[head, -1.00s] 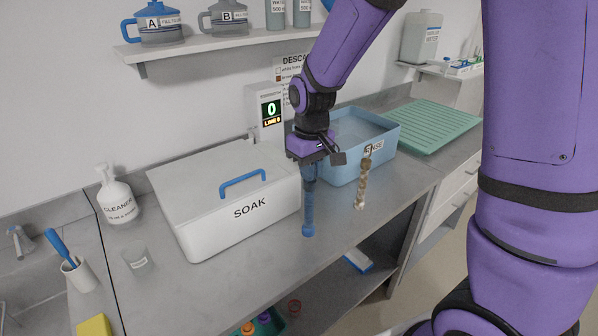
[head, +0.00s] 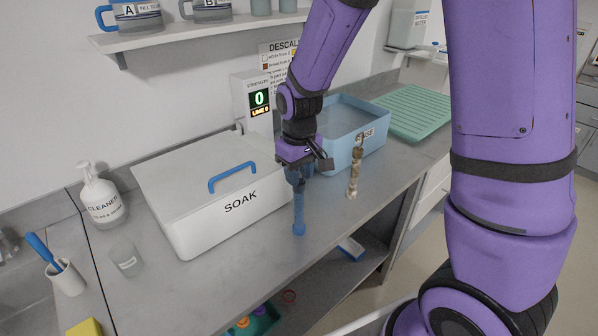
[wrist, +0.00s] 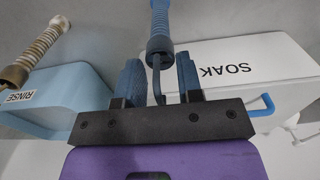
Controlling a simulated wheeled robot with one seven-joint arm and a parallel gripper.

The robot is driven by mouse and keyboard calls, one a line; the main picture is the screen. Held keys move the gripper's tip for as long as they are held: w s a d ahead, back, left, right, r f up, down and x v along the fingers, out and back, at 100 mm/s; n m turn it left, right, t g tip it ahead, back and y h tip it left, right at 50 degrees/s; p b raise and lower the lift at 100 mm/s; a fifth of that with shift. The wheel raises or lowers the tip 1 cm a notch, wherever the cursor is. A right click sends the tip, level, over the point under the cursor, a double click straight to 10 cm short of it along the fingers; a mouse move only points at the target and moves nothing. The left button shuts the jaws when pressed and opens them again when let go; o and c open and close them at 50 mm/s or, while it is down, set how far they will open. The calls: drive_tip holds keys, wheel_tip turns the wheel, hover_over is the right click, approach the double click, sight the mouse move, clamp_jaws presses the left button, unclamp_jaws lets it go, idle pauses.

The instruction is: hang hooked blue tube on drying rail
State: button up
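The blue ribbed tube (head: 298,212) hangs upright below my gripper (head: 300,172), in front of the white SOAK box. In the wrist view, the tube (wrist: 161,18) has a dark collar and a thin hook pointing back between the fingers. I cannot tell whether the tube's lower end touches the counter. I do not make out the drying rail.
A beige, scaly tube (head: 355,165) is upright in front of the blue RINSE tub (head: 343,158). The SOAK box (head: 182,215) is closed by its lid. A green ribbed tray (head: 408,118) lies behind right. A cleaner bottle (head: 102,200) and clear cup (head: 126,258) stand left.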

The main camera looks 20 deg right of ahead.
wheel_tip(320, 180, up, 12)
drive_tip(key=shift+f, duration=0.1)
drive_tip(key=s+d+r+m+t, duration=0.1)
drive_tip(key=s+r, duration=0.4)
drive_tip(key=s, duration=0.5)
drive_tip(key=s+d+r+m+t, duration=0.2)
drive_tip(key=s+d+r+t, duration=0.2)
drive_tip(key=s, duration=0.7)
wheel_tip(320, 180, up, 2)
drive_tip(key=shift+d+r+m, duration=0.2)
drive_tip(key=shift+d+m, duration=0.1)
drive_tip(key=shift+d, duration=0.65)
drive_tip(key=shift+o, duration=0.4)
